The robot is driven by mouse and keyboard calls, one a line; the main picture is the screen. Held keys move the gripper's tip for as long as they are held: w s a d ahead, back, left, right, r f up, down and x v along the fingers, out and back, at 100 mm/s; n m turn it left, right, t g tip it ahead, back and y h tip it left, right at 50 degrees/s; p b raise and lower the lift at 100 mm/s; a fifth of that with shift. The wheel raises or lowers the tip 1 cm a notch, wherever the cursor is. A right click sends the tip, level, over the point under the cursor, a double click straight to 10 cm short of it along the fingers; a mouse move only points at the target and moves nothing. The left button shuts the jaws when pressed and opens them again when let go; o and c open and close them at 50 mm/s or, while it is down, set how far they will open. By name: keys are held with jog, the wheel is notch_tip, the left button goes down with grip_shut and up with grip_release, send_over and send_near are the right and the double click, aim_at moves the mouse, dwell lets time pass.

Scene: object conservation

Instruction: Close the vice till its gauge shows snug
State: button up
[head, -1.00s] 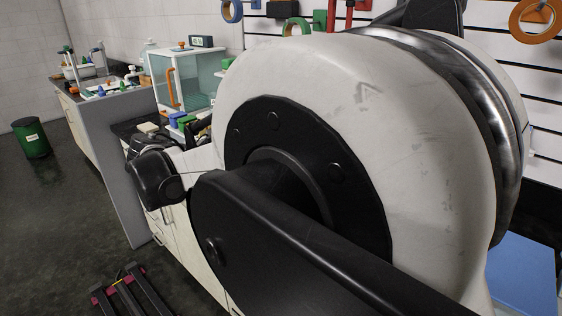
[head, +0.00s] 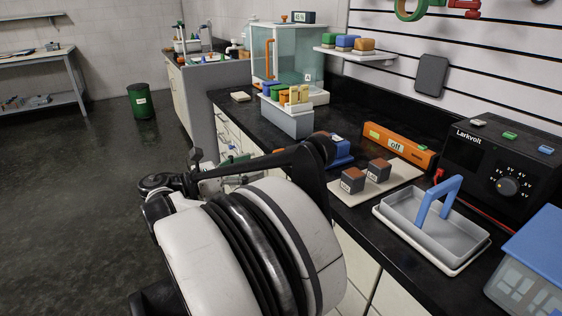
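I cannot pick out the vice or its gauge for sure. A blue object (head: 341,152) on the black bench, partly hidden behind my arm, could be part of the vice, but its shape is not clear. An orange bar (head: 398,145) behind it carries a label reading "off". My arm fills the lower middle of the head view and reaches left, in front of the bench drawers. Its end, around my gripper (head: 197,160), is small and dark, and I cannot make out the fingers or anything between them.
A pale board (head: 400,187) holds two dark, brown-topped blocks (head: 352,180). A grey tray (head: 415,232) with a blue handle stands to its right. A black Larkvolt unit (head: 490,165) stands behind. A glass case (head: 285,55) and grey box (head: 286,118) are farther back. The left floor is open.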

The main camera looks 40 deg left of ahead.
aim_at(275, 160)
jog(key=b+x, duration=0.1)
jog(key=x, duration=0.8)
jog(key=shift+w+b, duration=0.2)
jog(key=shift+b, duration=0.1)
jog(key=c, duration=1.2)
jog(key=shift+o, duration=0.2)
jog(key=shift+m, duration=0.9)
jog(key=o, duration=1.2)
jog(key=shift+c, duration=0.2)
jog(key=shift+s, duration=0.1)
jog(key=v, duration=1.2)
